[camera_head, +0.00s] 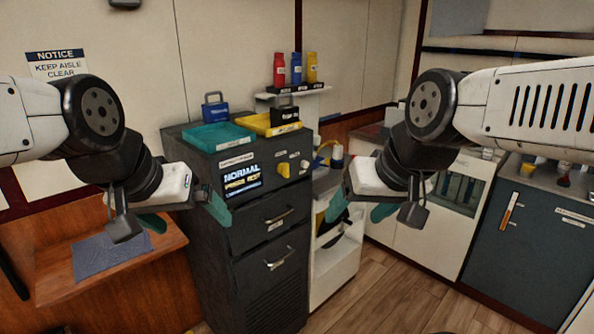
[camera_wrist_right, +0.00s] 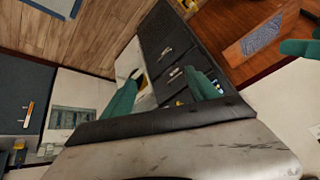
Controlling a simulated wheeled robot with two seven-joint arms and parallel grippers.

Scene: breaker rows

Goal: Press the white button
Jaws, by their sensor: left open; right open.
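The dark cabinet (camera_head: 240,225) stands in the middle of the head view, with a control panel on its upper front. A small white button (camera_head: 304,164) is at the right end of this panel, right of a yellow knob (camera_head: 284,170). My left gripper (camera_head: 187,213) is open and empty, in front of the cabinet's left side. My right gripper (camera_head: 360,211) is open and empty, right of the cabinet and apart from the button. In the right wrist view my right gripper (camera_wrist_right: 161,95) has its teal fingers spread toward the cabinet's drawers; the button cannot be made out there.
A lit display (camera_head: 241,180) reading NORMAL is on the panel's left. Teal and yellow trays (camera_head: 217,137) sit on the cabinet top. A wooden table (camera_head: 60,265) is at left. Shelves and white units stand at right. The floor (camera_head: 390,285) in front is clear.

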